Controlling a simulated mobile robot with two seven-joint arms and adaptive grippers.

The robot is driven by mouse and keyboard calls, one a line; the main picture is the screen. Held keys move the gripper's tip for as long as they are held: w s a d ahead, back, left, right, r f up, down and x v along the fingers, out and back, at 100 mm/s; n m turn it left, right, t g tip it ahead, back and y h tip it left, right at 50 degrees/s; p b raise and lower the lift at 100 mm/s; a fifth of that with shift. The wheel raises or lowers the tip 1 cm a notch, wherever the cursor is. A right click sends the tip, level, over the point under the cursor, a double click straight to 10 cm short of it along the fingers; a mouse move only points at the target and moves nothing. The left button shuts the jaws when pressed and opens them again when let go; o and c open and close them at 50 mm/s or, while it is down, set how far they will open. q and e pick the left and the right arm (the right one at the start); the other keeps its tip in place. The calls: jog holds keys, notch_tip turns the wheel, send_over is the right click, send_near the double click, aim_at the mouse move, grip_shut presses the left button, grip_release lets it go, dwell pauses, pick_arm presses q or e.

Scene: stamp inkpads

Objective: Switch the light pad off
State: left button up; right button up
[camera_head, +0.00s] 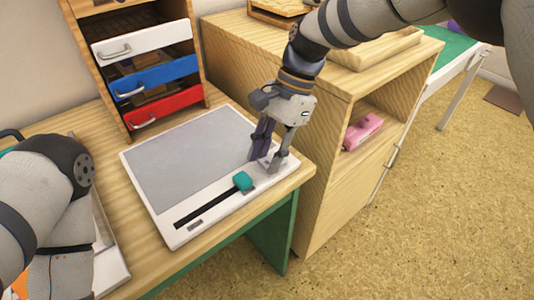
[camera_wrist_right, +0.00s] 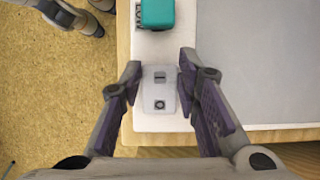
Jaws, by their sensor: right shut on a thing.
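The light pad (camera_head: 157,212) is a white-framed flat panel with a grey surface, lying on the wooden desk. A teal slider knob (camera_head: 243,181) sits at the right end of its dark slot, and it also shows in the right wrist view (camera_wrist_right: 157,13). A small white switch block (camera_wrist_right: 159,92) with a rocker and a round mark lies at the pad's near right corner.
A drawer unit (camera_head: 150,77) with white, blue and red drawers stands behind the pad. A wooden cabinet (camera_head: 250,45) with a pink item (camera_head: 363,131) on its shelf stands to the right. A white tray (camera_head: 112,270) lies partly behind my left arm.

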jog(key=o, duration=1.2)
jog(key=shift+c, duration=0.2)
jog(key=v, duration=1.2)
